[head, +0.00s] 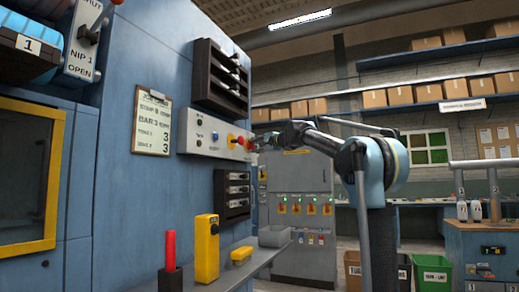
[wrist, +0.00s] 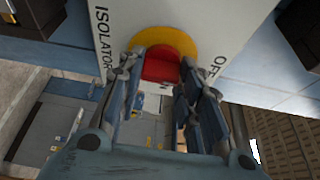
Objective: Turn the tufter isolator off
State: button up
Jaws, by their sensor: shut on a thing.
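The tufter isolator is a red knob (wrist: 160,68) on a round yellow plate (wrist: 165,38), set on a pale panel (head: 205,139) on the blue machine. In the wrist view, "ISOLATOR" is printed to its left and "OFF" to its right. My gripper (wrist: 162,75) is shut on the red knob, with one finger on each side of it. In the head view, my gripper (head: 257,143) reaches the right end of the panel from the right and partly hides the knob. Which mark the knob points to cannot be told.
Dark racks (head: 221,78) stick out above the panel, with a smaller rack (head: 232,190) below it. A grey shelf (head: 222,268) below carries a yellow device (head: 206,248) and a grey tray (head: 274,236). A grey cabinet (head: 300,240) with several switches stands behind.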

dwell(0.4)
jog(key=o, duration=1.1)
jog(key=shift+c, duration=0.2)
jog(key=shift+d, duration=0.15)
jog(key=v, duration=1.2)
jog(key=s+d+f+n+g+h, duration=0.35)
jog(key=s+f, duration=0.75)
jog(key=f, duration=0.6)
jog(key=s+d+f+n+g+h, duration=0.2)
jog(key=s+d+f, duration=0.2)
jog(key=s+f, duration=1)
jog(key=s+d+f+n+g+h, duration=0.25)
jog(key=s+f, duration=0.45)
jog(key=f, duration=1.4)
jog(key=s+d+f+g+h, duration=0.1)
jog(key=s+d+f+h, duration=0.1)
jog(key=s+d+f, duration=0.3)
jog(key=s+d+f+h, duration=0.3)
jog(key=s+d+f, duration=0.3)
jog(key=f, duration=0.7)
jog(key=shift+s+n+g, duration=0.4)
jog(key=shift+s, duration=0.3)
